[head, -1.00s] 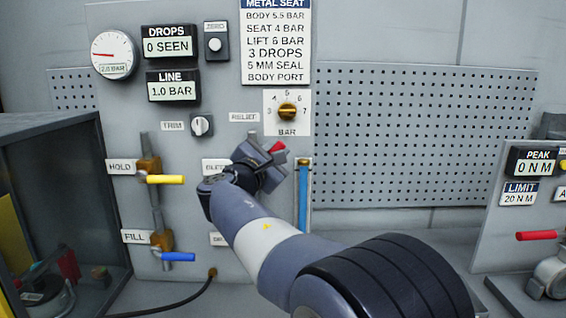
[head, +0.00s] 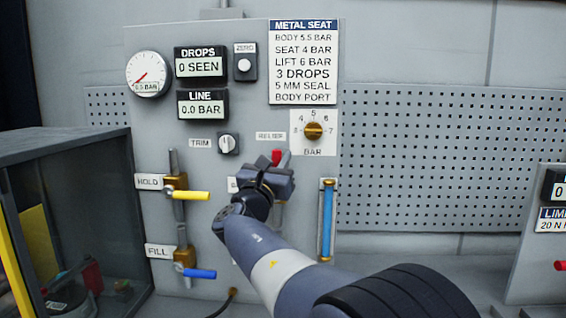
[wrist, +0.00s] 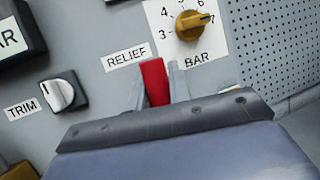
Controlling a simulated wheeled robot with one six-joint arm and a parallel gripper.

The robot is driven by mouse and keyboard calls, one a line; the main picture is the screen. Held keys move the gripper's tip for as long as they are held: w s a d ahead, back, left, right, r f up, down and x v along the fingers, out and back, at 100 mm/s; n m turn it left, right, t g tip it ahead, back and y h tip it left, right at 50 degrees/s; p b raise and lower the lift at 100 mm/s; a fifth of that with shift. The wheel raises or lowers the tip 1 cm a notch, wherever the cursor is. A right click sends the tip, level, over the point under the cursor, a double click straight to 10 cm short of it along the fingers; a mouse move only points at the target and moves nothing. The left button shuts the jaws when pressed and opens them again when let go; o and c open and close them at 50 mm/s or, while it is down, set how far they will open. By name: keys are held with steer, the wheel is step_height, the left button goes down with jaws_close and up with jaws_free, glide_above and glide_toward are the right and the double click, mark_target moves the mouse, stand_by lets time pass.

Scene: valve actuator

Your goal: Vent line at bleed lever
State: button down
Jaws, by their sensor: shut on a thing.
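The red lever handle (wrist: 155,80) is between the two grey fingers of my gripper (wrist: 158,95) in the wrist view, just below the RELIEF label. In the head view its red tip (head: 277,157) points up past my gripper (head: 278,168). My gripper is shut on this handle. The lever's pivot is hidden by my gripper. The BLEED label (head: 232,185) is mostly covered by my arm.
The yellow HOLD lever (head: 191,195) and blue FILL lever (head: 199,273) point right, left of my arm. A blue sight tube (head: 328,220) stands close on the right. The BAR knob (head: 313,131) and TRIM knob (head: 228,143) sit above. A dark cabinet (head: 80,150) is at left.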

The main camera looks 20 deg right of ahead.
steer(key=shift+a, duration=0.1)
stand_by(0.3)
steer(key=c, duration=1.3)
jaws_free()
steer(key=b+v, duration=0.2)
steer(key=v, duration=0.8)
steer(key=shift+s+a+f+b, duration=0.2)
steer(key=shift+s+b, duration=0.1)
steer(key=shift+b, duration=0.05)
steer(key=shift+w, duration=0.1)
steer(key=p+x, duration=0.2)
steer(key=x, duration=0.8)
steer(key=shift+w+d+r+p, duration=0.25)
steer(key=shift+p, duration=0.15)
steer(key=shift+s+d, duration=0.1)
steer(key=shift+d, duration=0.05)
steer(key=shift+f+m, duration=0.1)
steer(key=shift+m, duration=0.2)
